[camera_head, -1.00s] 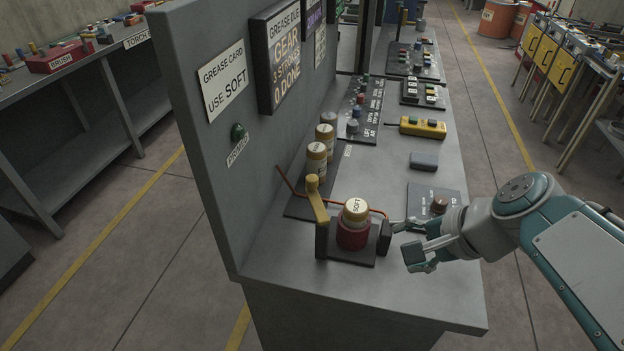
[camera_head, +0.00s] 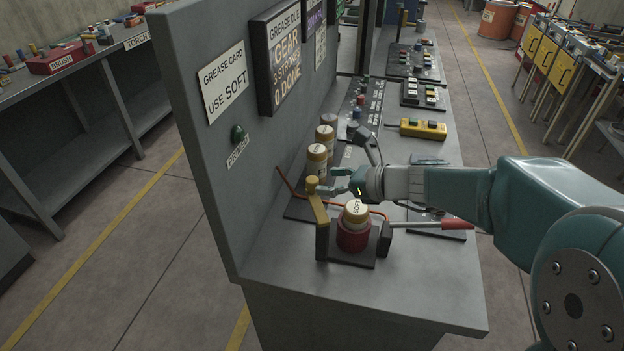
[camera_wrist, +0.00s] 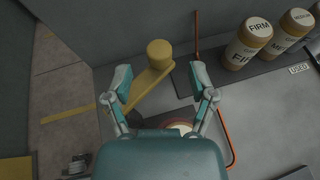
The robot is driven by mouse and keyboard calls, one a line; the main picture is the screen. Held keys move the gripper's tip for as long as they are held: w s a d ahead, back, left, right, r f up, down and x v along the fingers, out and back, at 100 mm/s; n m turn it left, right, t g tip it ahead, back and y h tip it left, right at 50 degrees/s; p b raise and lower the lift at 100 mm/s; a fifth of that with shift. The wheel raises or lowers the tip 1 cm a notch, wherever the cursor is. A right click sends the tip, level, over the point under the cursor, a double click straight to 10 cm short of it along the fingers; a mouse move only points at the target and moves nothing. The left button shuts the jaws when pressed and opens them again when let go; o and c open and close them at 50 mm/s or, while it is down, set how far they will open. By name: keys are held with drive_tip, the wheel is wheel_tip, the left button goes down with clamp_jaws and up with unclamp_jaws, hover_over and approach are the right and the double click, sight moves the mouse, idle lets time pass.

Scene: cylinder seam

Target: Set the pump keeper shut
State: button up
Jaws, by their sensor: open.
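The pump's keeper is a yellow bar (camera_head: 318,208) with a round yellow knob (camera_head: 312,185). It stands raised on the dark post left of the pump, not lying across the cartridge. In the wrist view the knob (camera_wrist: 160,52) and bar (camera_wrist: 146,88) lie between my open fingers, with the knob slightly beyond the tips. The SOFT cartridge (camera_head: 355,211) stands upright in the red cup (camera_head: 352,237). My gripper (camera_head: 338,181) is open, just right of the knob and above and behind the cartridge. Contact with the keeper cannot be told. My palm hides most of the cartridge in the wrist view.
A red-handled lever (camera_head: 443,224) extends right from the pump's right post. An orange pipe (camera_wrist: 227,135) bends around behind the cup. Spare cartridges (camera_head: 317,160), including FIRM (camera_wrist: 246,45), stand behind. The grey panel (camera_head: 225,200) rises close on the left. Bench front is clear.

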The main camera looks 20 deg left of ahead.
sight(316, 181)
drive_tip(key=x, duration=0.4)
drive_tip(key=shift+a+f, duration=0.15)
drive_tip(key=shift+a, duration=0.25)
clamp_jaws()
